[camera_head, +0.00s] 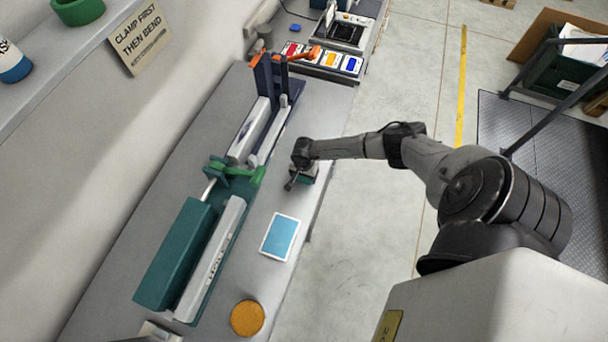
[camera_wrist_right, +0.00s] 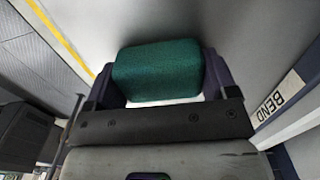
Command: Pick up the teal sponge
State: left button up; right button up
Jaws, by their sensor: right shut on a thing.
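The teal sponge (camera_wrist_right: 158,70) sits between the two fingers of my right gripper (camera_wrist_right: 158,82) in the right wrist view. The fingers are shut on its two sides. In the camera_head view my right gripper (camera_head: 300,178) is over the right edge of the grey bench, beside the bending machine. Only a little of the sponge (camera_head: 308,179) shows there, mostly hidden by the gripper. I cannot tell whether the sponge touches the bench. My left gripper is not in view.
A long green and grey bending machine (camera_head: 175,255) fills the bench's middle. A blue card with a white border (camera_head: 280,237) and an orange disc (camera_head: 247,318) lie nearer. A tray of coloured cards (camera_head: 325,60) is at the far end. A shelf (camera_head: 60,65) runs along the left.

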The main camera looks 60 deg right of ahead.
jog(key=r, duration=0.4)
jog(key=shift+s+r+b, duration=0.15)
jog(key=shift+s+b, duration=0.05)
jog(key=shift+b, duration=0.2)
jog(key=s+a+r, duration=0.1)
jog(key=s+r, duration=0.2)
jog(key=s, duration=0.2)
jog(key=s+a+r+b, duration=0.1)
jog(key=s+r, duration=0.2)
jog(key=s, duration=0.3)
jog(key=shift+a+r, duration=0.3)
